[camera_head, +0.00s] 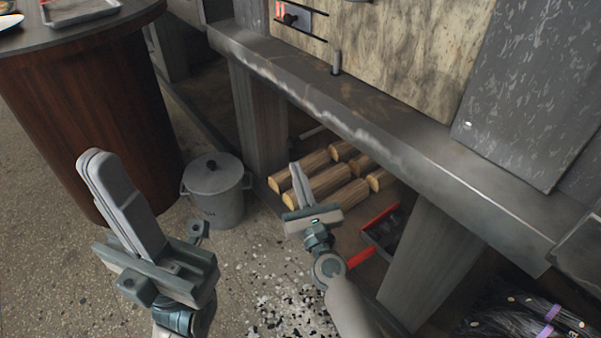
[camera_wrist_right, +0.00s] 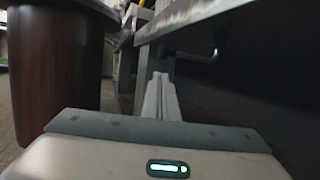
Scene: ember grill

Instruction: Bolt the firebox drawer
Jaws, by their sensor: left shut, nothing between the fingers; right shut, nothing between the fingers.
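A grey plate with a dark knob (camera_head: 292,17), which looks like a bolt, sits on the pale streaked panel (camera_head: 395,50) at the top of the head view. I cannot tell for sure which part is the firebox drawer. My left gripper (camera_head: 97,160) is shut and empty, pointing up at the left, well away from the plate. My right gripper (camera_head: 296,170) is shut and empty in front of the grill's ledge, below the plate. In the right wrist view the shut fingers (camera_wrist_right: 160,85) point forward, with a dark bent rod (camera_wrist_right: 213,52) beyond them on the right.
The grill's long grey ledge (camera_head: 340,105) crosses the head view, with a short upright peg (camera_head: 337,62) on it. Logs (camera_head: 318,185), a lidded pot (camera_head: 216,190) and a red-edged tray (camera_head: 380,232) sit low. A round wooden table (camera_head: 90,110) stands left. Dark bundles (camera_head: 525,318) lie lower right.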

